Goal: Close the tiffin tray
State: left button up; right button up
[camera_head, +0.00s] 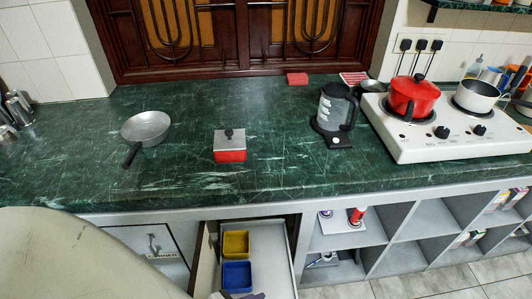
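An open drawer-like tray (277,268) is pulled out under the counter, at the bottom middle. It holds a yellow container (236,244) and a blue container (237,275). A small purple-grey shape shows at the bottom edge there, too cut off to identify. A red box with a grey lid and black knob (230,149) sits on the counter above the tray; its lid looks seated. I cannot tell for sure which of these is called the tiffin tray. Neither of my grippers can be made out. A large beige rounded part of my own body fills the lower left.
The green counter (280,120) holds a grey pan (146,129), a kettle (335,112) and a white stove (440,132) with a red pot (413,95) and white pan (477,95). Open shelves (420,225) stand right of the tray. A cabinet front (150,243) is left of it.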

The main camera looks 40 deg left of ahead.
aim_at(274, 275)
jog(key=z, duration=0.35)
jog(key=k, duration=0.75)
jog(key=u, duration=0.55)
jog(key=k, duration=0.8)
jog(key=z, duration=0.75)
jog(key=i, duration=0.75)
jog(key=u, duration=1.3)
